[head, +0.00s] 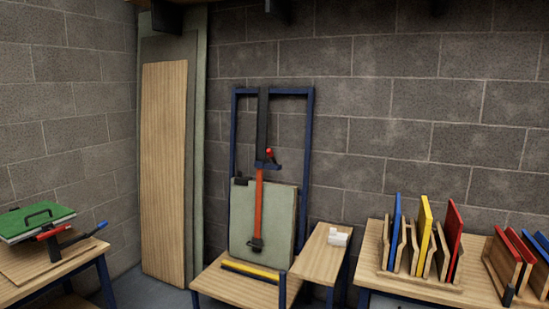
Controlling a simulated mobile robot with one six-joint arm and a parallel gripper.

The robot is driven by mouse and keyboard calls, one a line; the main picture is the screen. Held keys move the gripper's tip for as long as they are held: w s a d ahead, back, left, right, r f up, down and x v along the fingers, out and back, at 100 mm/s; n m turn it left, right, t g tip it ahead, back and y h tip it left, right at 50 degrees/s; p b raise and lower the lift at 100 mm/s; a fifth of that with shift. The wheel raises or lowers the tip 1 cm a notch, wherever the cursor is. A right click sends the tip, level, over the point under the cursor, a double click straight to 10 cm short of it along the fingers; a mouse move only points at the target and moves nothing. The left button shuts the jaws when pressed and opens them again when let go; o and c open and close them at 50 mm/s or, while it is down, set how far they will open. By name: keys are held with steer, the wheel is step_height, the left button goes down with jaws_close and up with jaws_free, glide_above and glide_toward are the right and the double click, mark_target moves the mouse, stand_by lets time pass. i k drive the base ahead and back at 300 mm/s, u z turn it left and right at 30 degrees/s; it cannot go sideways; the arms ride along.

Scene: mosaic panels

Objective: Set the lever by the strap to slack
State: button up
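An orange-red strap (258,208) runs straight down over the front of a grey-green panel (283,222) that stands in a blue frame (308,140). At the strap's top end is a small lever with a red knob (268,153), by a dark blue bracket. The knob sits just above the bracket. The lever is too small to tell its exact setting. A dark fitting (256,245) sits at the strap's lower end. The strap looks straight along the panel. My gripper is not in view.
A wooden bench (215,285) with a yellow bar (250,271) stands below the panel. A small side table (318,262) holds a white object (338,237). Racks of coloured boards (424,235) stand at right. Tall boards (164,170) lean in the corner.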

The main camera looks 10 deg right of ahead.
mark_target(269, 152)
steer(key=i, duration=0.9)
steer(key=z, duration=0.05)
steer(key=k, duration=1)
steer(key=z, duration=0.25)
steer(key=i, duration=0.95)
steer(key=u, duration=0.05)
